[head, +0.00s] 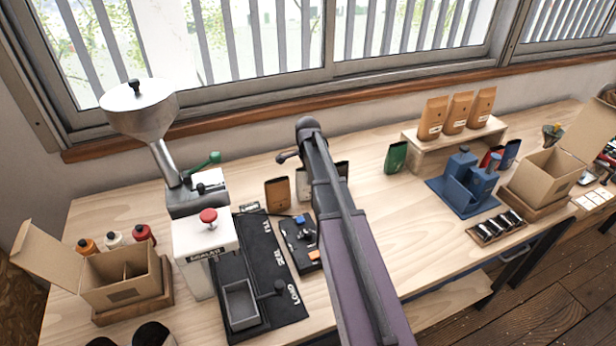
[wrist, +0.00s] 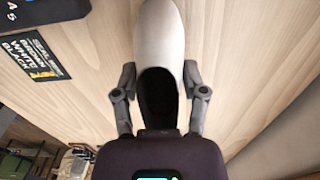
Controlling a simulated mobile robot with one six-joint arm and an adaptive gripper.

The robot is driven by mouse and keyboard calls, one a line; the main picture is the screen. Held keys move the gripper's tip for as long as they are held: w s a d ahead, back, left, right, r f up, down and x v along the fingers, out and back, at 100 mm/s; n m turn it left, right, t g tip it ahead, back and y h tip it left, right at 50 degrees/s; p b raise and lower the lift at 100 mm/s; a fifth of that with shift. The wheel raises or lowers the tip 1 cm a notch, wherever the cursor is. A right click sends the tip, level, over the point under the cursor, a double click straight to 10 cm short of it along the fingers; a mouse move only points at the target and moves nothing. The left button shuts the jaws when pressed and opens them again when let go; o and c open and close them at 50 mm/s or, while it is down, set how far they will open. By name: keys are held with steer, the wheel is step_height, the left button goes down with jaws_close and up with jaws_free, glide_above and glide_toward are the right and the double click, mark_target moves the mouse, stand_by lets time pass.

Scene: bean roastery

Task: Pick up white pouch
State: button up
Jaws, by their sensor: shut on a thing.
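The white pouch (wrist: 158,42) shows in the wrist view, with its dark open mouth toward my camera. My gripper (wrist: 159,78) is shut on it, one finger on each side.
A brown pouch (head: 278,194) stands left of my arm and a dark pouch (head: 342,168) just right of it. A green pouch (head: 396,157) stands farther right. The sealing machine (head: 205,250) and an open carton (head: 122,290) are at the left. Bare tabletop (head: 425,245) lies right of my arm.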

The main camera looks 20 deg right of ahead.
steer(key=shift+r+p, duration=3.95)
steer(key=shift+r, duration=0.3)
steer(key=shift+f, duration=0.1)
steer(key=shift+f+b, duration=1.2)
steer(key=shift+b, duration=0.05)
steer(key=shift+s, duration=0.15)
